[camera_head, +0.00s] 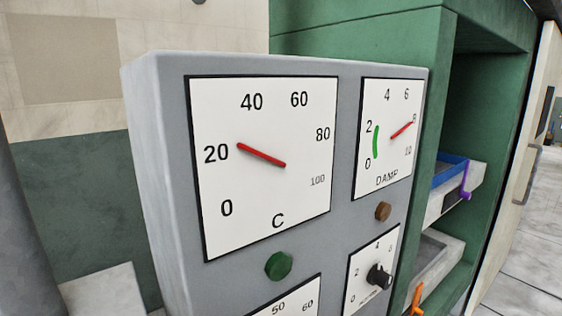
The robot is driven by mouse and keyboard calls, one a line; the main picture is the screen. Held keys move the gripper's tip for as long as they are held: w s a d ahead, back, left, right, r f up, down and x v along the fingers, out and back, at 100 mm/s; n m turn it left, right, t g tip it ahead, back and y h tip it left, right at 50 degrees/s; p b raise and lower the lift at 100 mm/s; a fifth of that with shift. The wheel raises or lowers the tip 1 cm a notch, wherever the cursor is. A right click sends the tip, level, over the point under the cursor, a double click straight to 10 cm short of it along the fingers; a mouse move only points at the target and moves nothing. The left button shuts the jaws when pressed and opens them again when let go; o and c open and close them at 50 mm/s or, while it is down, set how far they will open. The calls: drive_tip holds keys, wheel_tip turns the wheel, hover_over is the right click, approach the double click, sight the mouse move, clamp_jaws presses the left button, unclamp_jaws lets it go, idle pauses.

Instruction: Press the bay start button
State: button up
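A grey control panel (160,160) fills the middle of the head view, turned at an angle. A green round-looking button (278,265) sits below the large C gauge (300,115). A smaller brown button (383,211) sits below the DAMP gauge (375,100). No label reading start is legible, so I cannot tell which one is the bay start button. The C needle points a little above 20. The DAMP needle points near 8, away from the green arc between 0 and 2. My gripper is not in view.
A dial with a black knob (379,276) is at the panel's lower right. Another gauge (290,302) is cut off below. Right of the panel, a green cabinet (370,42) has an open bay with a blue-edged tray (447,168), a purple handle (465,181) and an orange handle (416,300).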

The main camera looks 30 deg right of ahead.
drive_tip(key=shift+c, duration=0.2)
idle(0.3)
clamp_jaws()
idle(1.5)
